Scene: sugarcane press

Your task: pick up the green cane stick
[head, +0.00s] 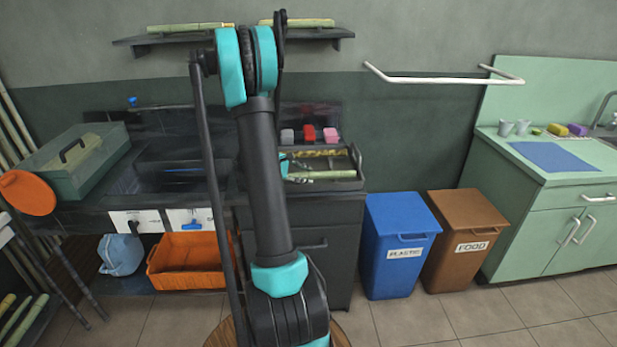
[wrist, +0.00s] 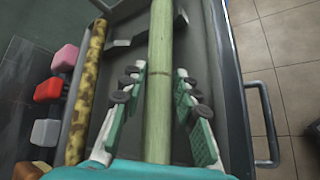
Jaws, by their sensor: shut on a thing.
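The green cane stick (wrist: 160,40) runs lengthwise up the middle of the wrist view, pale green with a darker ring. My gripper (wrist: 160,82) has its teal-padded fingers on both sides of the stick and is shut on it. I cannot tell whether the stick touches the tray floor. A yellow-brown mottled stick (wrist: 86,100) lies to the left, apart from my gripper.
Pink, red and white blocks (wrist: 47,90) stand left of the tray. A wall shelf (head: 340,33) with cane pieces hangs above. A clear green box (head: 75,160) stands at the left. Blue (head: 398,250) and brown (head: 465,240) bins stand to the right.

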